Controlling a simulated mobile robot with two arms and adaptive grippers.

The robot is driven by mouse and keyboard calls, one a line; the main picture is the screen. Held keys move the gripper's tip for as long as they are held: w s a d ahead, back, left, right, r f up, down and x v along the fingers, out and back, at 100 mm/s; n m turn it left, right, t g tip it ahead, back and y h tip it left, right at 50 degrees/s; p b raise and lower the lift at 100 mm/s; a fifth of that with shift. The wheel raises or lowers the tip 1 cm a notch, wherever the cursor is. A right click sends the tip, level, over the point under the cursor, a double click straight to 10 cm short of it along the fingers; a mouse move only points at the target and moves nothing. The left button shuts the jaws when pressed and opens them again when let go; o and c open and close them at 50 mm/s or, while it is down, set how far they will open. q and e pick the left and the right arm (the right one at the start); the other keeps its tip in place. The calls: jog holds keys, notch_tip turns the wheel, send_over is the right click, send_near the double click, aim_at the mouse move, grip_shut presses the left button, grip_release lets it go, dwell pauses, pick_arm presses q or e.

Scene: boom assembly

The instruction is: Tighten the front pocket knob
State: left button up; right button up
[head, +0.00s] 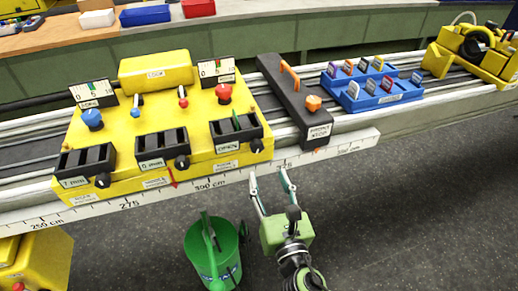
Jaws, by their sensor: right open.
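The yellow unit (200,105) on the rail has three black slotted pockets along its front. Each pocket has a small black knob: at the left pocket (102,181), at the middle one (182,162) and at the right one, marked OPEN (257,145). A dark bar (285,98) beside it carries an orange knob (313,103) and a label that is hard to read. I cannot tell which knob is the front pocket knob. My right gripper (270,175) is open and empty, its fingers pointing at the rail's front scale, below and apart from the knobs. My left gripper is not in view.
A green bucket (198,243) stands on the floor left of my right gripper. Blue trays (385,92) with upright tags sit right of the dark bar. Another yellow unit (470,58) is at the far right. A bench with boxes lies behind. The floor at right is clear.

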aim_at(258, 148)
jog(key=p+x, duration=0.1)
jog(key=x, duration=1)
jog(key=shift+w+a, duration=0.15)
jog(key=c, duration=1.1)
